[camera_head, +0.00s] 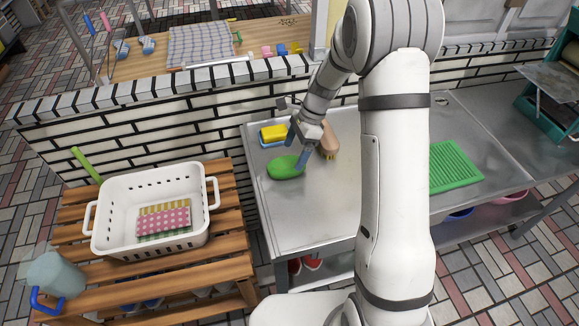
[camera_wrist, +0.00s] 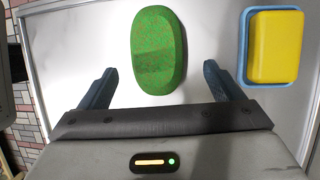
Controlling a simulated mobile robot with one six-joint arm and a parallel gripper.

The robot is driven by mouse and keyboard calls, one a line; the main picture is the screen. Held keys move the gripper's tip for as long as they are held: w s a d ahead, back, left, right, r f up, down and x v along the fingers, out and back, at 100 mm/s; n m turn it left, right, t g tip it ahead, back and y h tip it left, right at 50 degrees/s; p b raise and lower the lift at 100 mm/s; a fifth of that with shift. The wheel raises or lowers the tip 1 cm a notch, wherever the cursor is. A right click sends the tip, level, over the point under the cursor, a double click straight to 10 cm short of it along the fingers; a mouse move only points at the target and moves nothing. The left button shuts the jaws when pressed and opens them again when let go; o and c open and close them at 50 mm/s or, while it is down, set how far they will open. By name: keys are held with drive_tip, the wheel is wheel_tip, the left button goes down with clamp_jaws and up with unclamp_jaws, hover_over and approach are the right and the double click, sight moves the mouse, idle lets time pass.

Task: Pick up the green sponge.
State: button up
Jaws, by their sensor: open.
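The green sponge (camera_head: 286,167) is an oval lying on the metal table (camera_head: 300,215), near its left edge. My gripper (camera_head: 298,146) is over the table close by the sponge. In the wrist view the green sponge (camera_wrist: 158,50) lies beyond the two blue fingers, roughly centred between them. My gripper (camera_wrist: 157,82) is open with nothing held. Whether the fingers reach down to the sponge's height is hard to tell.
A yellow sponge (camera_head: 273,131) sits in a blue tray (camera_wrist: 246,76) beside the green sponge. A brown brush-like object (camera_head: 328,140) lies to the right. A white basket (camera_head: 112,239) with cloths stands left on a wooden rack. A green ribbed mat (camera_head: 455,166) lies right.

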sight(290, 160)
drive_tip(key=x, duration=0.4)
drive_tip(key=shift+s+a+f, duration=0.15)
drive_tip(key=shift+a+f, duration=0.05)
drive_tip(key=shift+a, duration=0.1)
drive_tip(key=c, duration=1.1)
